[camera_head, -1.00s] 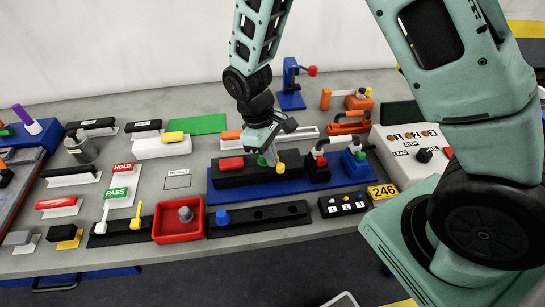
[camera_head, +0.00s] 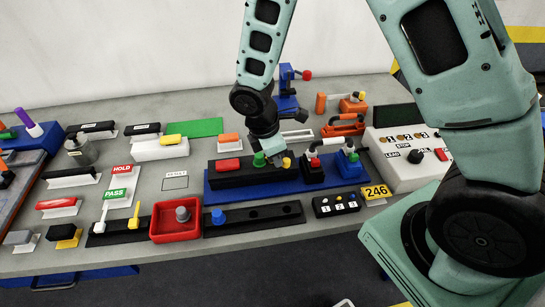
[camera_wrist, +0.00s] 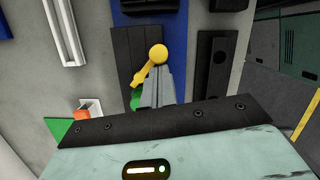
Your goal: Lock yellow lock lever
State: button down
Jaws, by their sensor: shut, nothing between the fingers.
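The yellow lever (camera_head: 286,163) sits at the right end of a black block on a blue base plate. In the wrist view, it has a round yellow knob (camera_wrist: 157,53) with a short arm reaching down-left. My gripper (camera_wrist: 160,70) is shut and empty, its fingertips right at the knob and overlapping part of the lever; I cannot tell if they touch. In the head view, my gripper (camera_head: 277,157) is low over the block, between a green knob (camera_head: 259,160) and the yellow lever. The green part shows partly behind the fingers in the wrist view (camera_wrist: 136,101).
Red and blue toggle clamps (camera_head: 312,170) stand close on the right. A black rail with a blue knob (camera_head: 218,217) and a button box (camera_head: 336,205) lie in front.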

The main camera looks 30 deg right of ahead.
jog(key=n, duration=0.1)
jog(key=d+n, duration=0.1)
jog(key=n, duration=0.1)
jog(key=n+t, duration=0.1)
jog(key=n, duration=0.1)
jog(key=shift+d, duration=0.25)
jog(key=shift+w, duration=0.1)
jog(key=shift+a, duration=0.1)
jog(key=shift+w+a+p, duration=0.3)
jog(key=shift+w+a, duration=0.05)
jog(key=shift+w, duration=0.35)
jog(key=shift+r, duration=0.1)
jog(key=p+v, duration=0.9)
jog(key=v, duration=0.1)
dwell(0.3)
